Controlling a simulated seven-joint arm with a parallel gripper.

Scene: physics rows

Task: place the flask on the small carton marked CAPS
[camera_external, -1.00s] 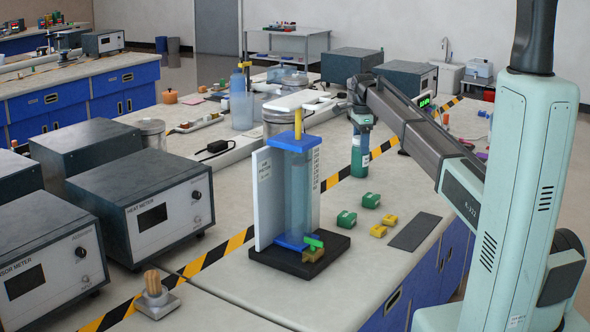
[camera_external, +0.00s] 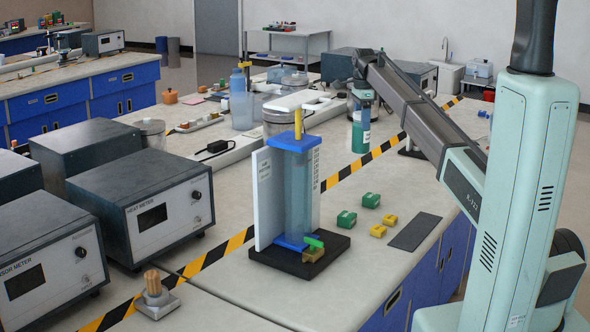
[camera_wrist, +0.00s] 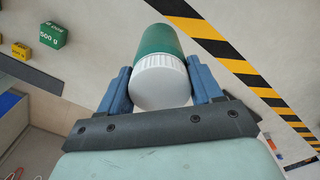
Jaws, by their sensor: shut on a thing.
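My gripper (camera_external: 363,95) is shut on the flask. In the wrist view the blue fingers of my gripper (camera_wrist: 160,76) press on both sides near the cap. The flask looks upright and raised over the bench. I cannot make out a carton marked CAPS in either view.
Green weights (camera_external: 346,219) and yellow weights (camera_external: 378,230) lie near a dark mat (camera_external: 414,231). A tall clear cylinder (camera_external: 297,195) on a black base stands front-left of the flask. Striped tape (camera_external: 340,178) crosses the bench.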

